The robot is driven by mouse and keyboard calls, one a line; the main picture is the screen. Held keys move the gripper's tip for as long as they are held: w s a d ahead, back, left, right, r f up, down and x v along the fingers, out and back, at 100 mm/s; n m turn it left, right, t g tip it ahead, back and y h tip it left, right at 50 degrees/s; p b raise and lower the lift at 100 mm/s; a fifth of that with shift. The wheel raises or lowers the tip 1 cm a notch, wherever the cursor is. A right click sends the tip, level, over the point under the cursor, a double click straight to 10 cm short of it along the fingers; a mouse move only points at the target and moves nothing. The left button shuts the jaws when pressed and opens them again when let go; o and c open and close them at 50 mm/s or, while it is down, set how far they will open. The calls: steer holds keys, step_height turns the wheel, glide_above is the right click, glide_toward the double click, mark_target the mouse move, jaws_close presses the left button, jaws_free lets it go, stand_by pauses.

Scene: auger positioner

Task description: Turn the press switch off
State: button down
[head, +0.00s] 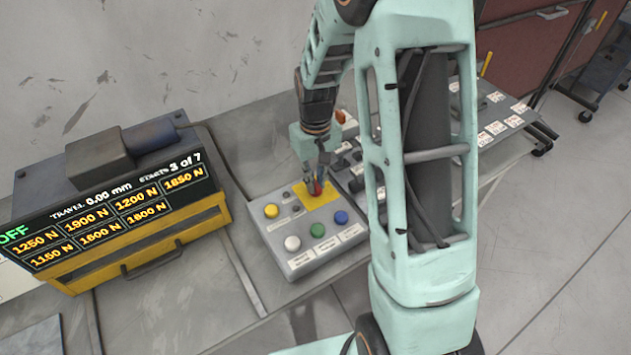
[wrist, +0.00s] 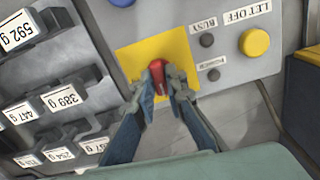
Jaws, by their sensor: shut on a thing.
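The press switch is a red knob (wrist: 157,66) on a yellow plate (wrist: 136,58) of a grey control box. In the head view the red knob (head: 316,187) shows on the yellow plate (head: 322,199) near the box's back edge. My gripper (wrist: 160,90) is shut on the red knob, with one finger on each side of it. In the head view my gripper (head: 318,180) reaches down onto the knob from above. The fingers hide part of the knob, so I cannot tell which way it points. The display (head: 110,215) on the press unit reads OFF and travel 0.00 mm.
The control box (head: 312,262) also carries a yellow button (head: 271,211), a white button (head: 292,243), a green button (head: 317,230) and a blue button (head: 341,217). Several labelled weights (wrist: 55,105) stand close beside the box. My arm hides the bench's right part in the head view.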

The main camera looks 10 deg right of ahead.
mark_target(316, 183)
steer(key=shift+n, duration=0.5)
steer(key=c, duration=2)
jaws_free()
steer(key=shift+o, duration=0.2)
step_height(316, 183, up, 12)
